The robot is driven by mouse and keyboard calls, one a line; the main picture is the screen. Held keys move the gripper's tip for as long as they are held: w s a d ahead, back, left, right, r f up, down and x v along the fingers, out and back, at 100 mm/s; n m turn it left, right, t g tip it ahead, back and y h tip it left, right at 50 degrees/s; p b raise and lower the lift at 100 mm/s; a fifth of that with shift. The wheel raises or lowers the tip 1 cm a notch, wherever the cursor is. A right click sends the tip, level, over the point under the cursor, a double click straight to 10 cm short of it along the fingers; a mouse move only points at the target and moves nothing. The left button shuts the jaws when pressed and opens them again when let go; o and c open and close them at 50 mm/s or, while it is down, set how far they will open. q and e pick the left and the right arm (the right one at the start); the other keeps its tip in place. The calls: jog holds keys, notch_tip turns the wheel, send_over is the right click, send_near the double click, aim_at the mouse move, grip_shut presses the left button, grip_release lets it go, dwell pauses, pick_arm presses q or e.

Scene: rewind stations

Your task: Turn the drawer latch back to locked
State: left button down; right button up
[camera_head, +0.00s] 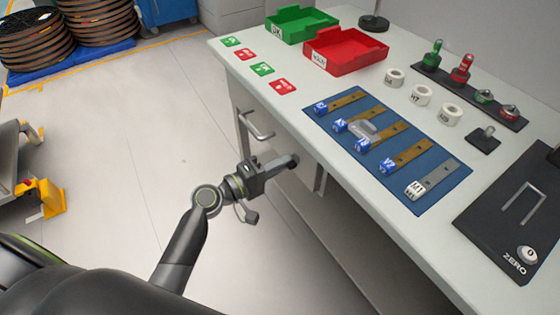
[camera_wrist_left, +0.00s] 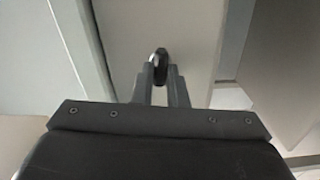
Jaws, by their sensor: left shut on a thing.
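My left gripper (camera_head: 290,162) reaches the drawer front (camera_head: 306,165) under the bench top, to the right of the drawer's bar handle (camera_head: 256,126). In the left wrist view the gripper (camera_wrist_left: 162,72) has its two fingers close together on a small dark latch knob (camera_wrist_left: 160,61). The knob stands upright between the fingertips, against the pale drawer front (camera_wrist_left: 185,35). I cannot tell the latch's turned position. My right gripper is not in view.
The bench top (camera_head: 290,62) overhangs just above the gripper. On it are a green tray (camera_head: 300,24), a red tray (camera_head: 345,52), a blue mat (camera_head: 440,192) with several tags, white rolls and a black scale (camera_head: 500,215).

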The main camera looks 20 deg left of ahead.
pick_arm(q)
jog(key=shift+n, duration=0.9)
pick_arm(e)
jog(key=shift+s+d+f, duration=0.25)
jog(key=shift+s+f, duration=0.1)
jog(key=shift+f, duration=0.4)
pick_arm(q)
jog(key=shift+f, duration=0.1)
jog(key=c, duration=1.4)
grip_release()
jog(key=shift+c, duration=0.2)
jog(key=shift+s+a, duration=0.1)
